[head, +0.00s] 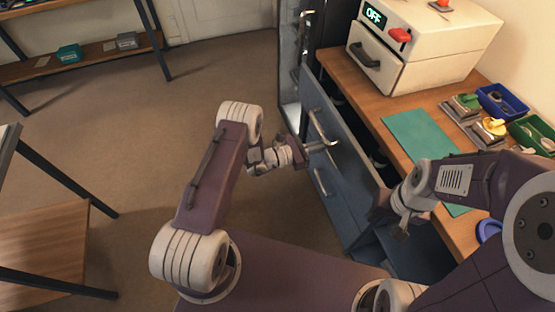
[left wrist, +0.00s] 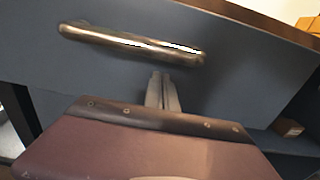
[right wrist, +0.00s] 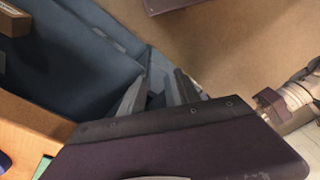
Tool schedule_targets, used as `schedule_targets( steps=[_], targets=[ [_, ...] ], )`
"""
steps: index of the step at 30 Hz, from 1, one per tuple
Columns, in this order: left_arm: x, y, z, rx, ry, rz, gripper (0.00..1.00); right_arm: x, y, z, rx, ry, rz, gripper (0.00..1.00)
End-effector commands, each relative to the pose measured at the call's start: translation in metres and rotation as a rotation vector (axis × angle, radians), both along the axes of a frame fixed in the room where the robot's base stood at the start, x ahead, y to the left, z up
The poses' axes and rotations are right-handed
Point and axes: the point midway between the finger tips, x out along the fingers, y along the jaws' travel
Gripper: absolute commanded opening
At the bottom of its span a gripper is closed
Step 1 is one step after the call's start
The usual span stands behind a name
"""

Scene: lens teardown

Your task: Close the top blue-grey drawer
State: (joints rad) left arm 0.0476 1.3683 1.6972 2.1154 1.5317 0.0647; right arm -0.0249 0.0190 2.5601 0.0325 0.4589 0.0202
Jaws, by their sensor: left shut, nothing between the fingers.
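The top blue-grey drawer (head: 343,117) stands out from under the workbench, with a dark gap behind its front. Its metal bar handle (head: 321,128) shows in the head view and across the left wrist view (left wrist: 130,41). My left gripper (head: 331,145) is shut and empty, at the drawer front beside the handle. In the left wrist view its fingertips (left wrist: 161,76) are just below the bar; I cannot tell whether they touch the front. My right gripper (head: 402,230) is open and empty near the bench's front edge; its spread fingers show in the right wrist view (right wrist: 160,82).
A lower blue-grey drawer front (head: 327,190) is below. On the bench are a white oven-like box (head: 440,45), a green mat (head: 420,135), a blue bin (head: 503,101) and small fixtures. A tall metal cabinet (head: 290,60) stands beyond.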

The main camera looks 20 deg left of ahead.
Motion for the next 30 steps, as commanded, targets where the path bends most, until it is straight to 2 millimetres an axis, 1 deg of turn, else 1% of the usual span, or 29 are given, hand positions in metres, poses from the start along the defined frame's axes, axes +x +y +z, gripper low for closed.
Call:
schedule_targets(
  steps=[1,6,12,19,30],
  targets=[
    [0.006,-0.011,-0.003,-0.001,-0.004,-0.005,0.0,0.0,0.0,-0.008,0.0,0.0,0.0,0.4],
    [0.024,-0.037,-0.003,-0.001,-0.003,-0.003,0.0,0.0,0.0,-0.02,0.0,0.0,0.0,0.4],
    [0.038,-0.056,-0.002,0.0,-0.001,-0.001,0.0,0.0,0.0,-0.029,0.0,0.0,0.0,0.4],
    [0.044,-0.065,0.0,0.0,-0.001,0.001,0.0,0.0,0.0,-0.032,0.0,0.0,0.0,0.4],
    [0.046,-0.067,0.003,-0.003,-0.007,0.001,0.0,0.0,0.0,-0.031,0.0,0.0,0.0,0.4]
  ],
)
